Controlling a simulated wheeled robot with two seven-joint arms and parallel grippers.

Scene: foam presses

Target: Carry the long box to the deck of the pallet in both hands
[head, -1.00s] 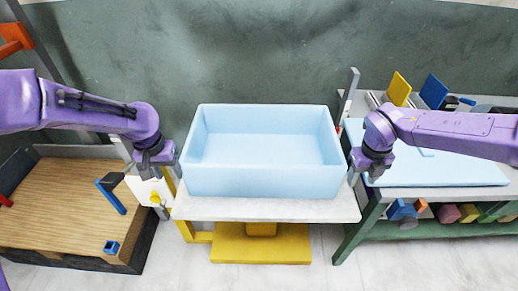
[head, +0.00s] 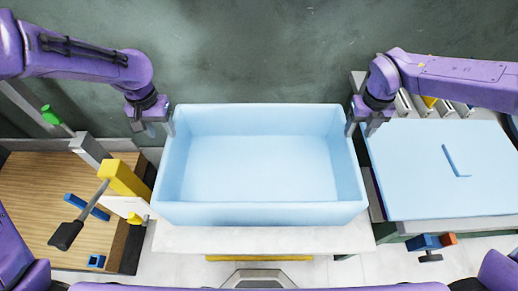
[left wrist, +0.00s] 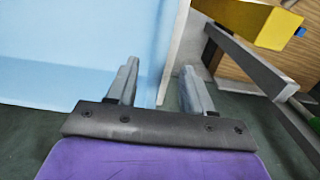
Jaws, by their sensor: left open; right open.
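The long box (head: 262,213) is light blue, open-topped and empty, and stands level on a white-topped table (head: 262,240). My left gripper (head: 160,128) is open at the box's far left corner. My right gripper (head: 359,128) is open at the far right corner. Each has its inner finger close to the box's side; contact is unclear. In the left wrist view, my left gripper's open fingers (left wrist: 160,88) are beside the box's blue wall (left wrist: 75,50).
Small blue pieces (head: 96,261) lie on the deck. At the right, a bench carries a light blue sheet (head: 420,180) with a blue angle piece (head: 452,160). A green wall is behind.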

